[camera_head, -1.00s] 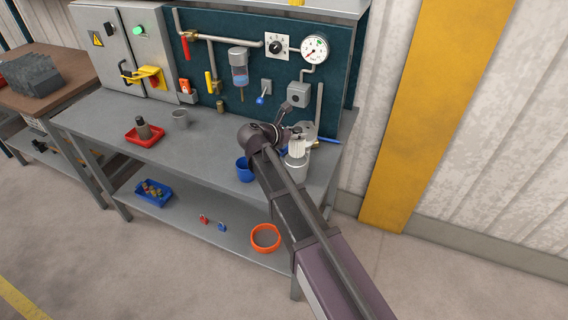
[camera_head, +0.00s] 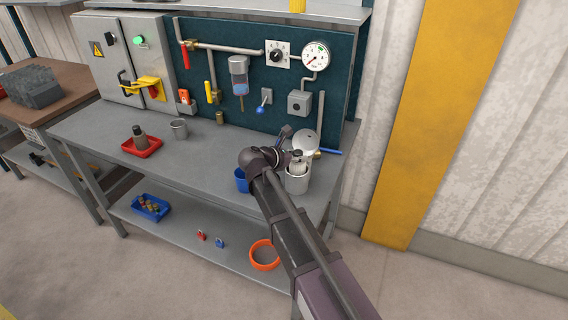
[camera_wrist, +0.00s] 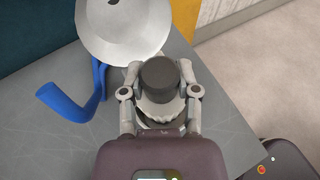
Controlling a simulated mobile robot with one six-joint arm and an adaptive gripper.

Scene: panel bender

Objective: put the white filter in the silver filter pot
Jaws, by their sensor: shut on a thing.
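My gripper (camera_wrist: 159,80) is shut on the white filter, holding it by its dark round cap (camera_wrist: 159,73). The pale pleated body of the filter (camera_wrist: 160,108) shows below the cap in the wrist view. In the head view, the white filter (camera_head: 298,169) is upright at the mouth of the silver filter pot (camera_head: 297,184), its lower part hidden by the pot wall. My gripper (camera_head: 297,157) is just above the pot. Whether the filter touches the pot's bottom cannot be seen.
A silver domed part (camera_head: 306,141) stands close behind the pot, with a blue handle (camera_wrist: 72,100) beside it. A blue cup (camera_head: 241,181) is left of my arm. The bench middle is clear.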

